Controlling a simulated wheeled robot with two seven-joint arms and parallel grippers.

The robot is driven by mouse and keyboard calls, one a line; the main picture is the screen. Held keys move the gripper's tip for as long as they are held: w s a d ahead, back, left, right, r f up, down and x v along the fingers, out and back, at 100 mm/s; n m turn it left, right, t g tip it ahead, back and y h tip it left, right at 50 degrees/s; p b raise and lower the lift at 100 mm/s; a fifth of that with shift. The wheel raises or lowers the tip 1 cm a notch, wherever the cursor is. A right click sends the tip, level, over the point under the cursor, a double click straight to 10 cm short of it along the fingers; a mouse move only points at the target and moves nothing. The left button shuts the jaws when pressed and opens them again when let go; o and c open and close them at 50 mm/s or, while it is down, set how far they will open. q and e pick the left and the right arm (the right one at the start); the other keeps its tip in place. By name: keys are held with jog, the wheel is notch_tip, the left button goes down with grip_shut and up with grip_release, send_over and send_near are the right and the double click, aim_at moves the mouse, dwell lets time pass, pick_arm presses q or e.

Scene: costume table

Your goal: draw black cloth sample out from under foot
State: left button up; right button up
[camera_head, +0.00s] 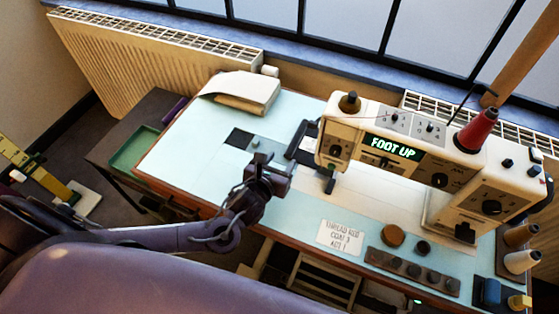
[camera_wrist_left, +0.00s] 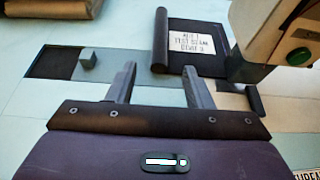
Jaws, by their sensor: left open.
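The black cloth sample (camera_head: 304,146) lies on the pale blue table beside the left end of the sewing machine (camera_head: 390,135). In the left wrist view the cloth (camera_wrist_left: 218,62) has a thick, roll-like left edge and a white label reading "TEST SEAM". Its right side reaches close to the machine head; whether it lies under the foot is hard to tell. A black foot-like part (camera_head: 330,182) shows below the head. My left gripper (camera_head: 272,163) is open and empty, left of and nearer than the cloth; its fingers (camera_wrist_left: 158,70) point toward it, apart from it.
The machine display reads "FOOT UP". A folded cream cloth (camera_head: 242,90) is at the back left. A note card (camera_head: 340,237) and dark strip (camera_head: 412,271) lie along the front.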

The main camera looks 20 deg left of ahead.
aim_at(291, 147)
pick_arm(q)
jog(key=x, duration=0.7)
jog(key=shift+w+f, duration=0.1)
jog(key=shift+w, duration=0.1)
pick_arm(e)
jog(key=shift+w+a+r, duration=0.1)
jog(key=shift+w+a, duration=0.2)
jog(key=shift+w, duration=0.6)
pick_arm(q)
jog(key=shift+w, duration=0.1)
grip_shut()
pick_arm(e)
jog(key=shift+d, duration=0.1)
